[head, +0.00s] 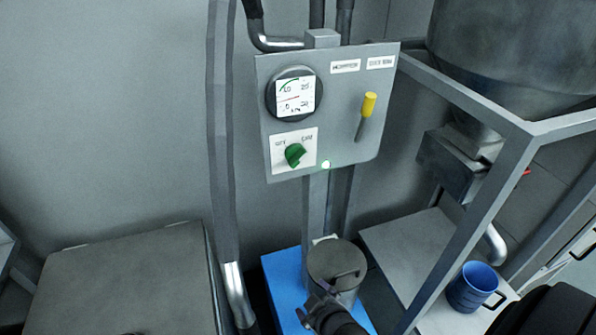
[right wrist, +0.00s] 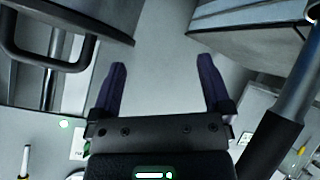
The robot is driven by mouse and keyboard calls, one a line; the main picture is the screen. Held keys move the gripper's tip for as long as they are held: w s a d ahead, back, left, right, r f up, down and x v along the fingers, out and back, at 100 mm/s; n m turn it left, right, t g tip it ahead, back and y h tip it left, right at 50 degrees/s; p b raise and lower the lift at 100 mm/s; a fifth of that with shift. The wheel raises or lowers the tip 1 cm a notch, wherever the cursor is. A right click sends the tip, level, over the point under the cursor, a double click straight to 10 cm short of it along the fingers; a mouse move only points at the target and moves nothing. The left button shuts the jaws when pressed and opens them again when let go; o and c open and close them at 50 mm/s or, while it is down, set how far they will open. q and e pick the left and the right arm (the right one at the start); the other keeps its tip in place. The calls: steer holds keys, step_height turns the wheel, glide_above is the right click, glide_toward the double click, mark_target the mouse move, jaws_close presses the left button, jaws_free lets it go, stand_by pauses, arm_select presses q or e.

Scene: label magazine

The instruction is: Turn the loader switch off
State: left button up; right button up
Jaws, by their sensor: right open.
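A grey control panel (head: 345,110) on a post carries a green rotary knob (head: 295,155) on a white plate with two small labels, too blurred to read surely. The loader switch is most likely this knob; its pointer seems to lean to the right. A yellow-tipped lever (head: 367,108) stands tilted on the panel's right side. My right gripper (head: 314,302) is below the panel, in front of a grey lidded canister (head: 338,262), well apart from the knob. In the right wrist view my right gripper (right wrist: 162,92) is open with nothing between its dark fingers. My left gripper is not in view.
A metal frame (head: 470,180) with a hopper (head: 510,50) and a blue mug (head: 474,287) stand at right. A grey box (head: 130,285) is at left.

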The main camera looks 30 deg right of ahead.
steer(key=w+d+r+t+h, duration=0.1)
steer(key=w+r+t, duration=0.15)
steer(key=r, duration=0.45)
steer(key=w+d+r+t+h, duration=0.1)
steer(key=w+d+r+t, duration=0.15)
steer(key=r, duration=0.45)
steer(key=n+t+p, duration=0.1)
steer(key=n+t, duration=0.1)
glide_toward(298, 160)
steer(key=shift+m+h, duration=0.3)
steer(key=shift+h, duration=0.1)
steer(key=x, duration=0.9)
steer(key=shift+w+a+f+b, duration=0.15)
steer(key=shift+w+b, duration=0.2)
steer(key=shift+w, duration=0.1)
steer(key=shift+c, duration=0.3)
steer(key=c, duration=1.2)
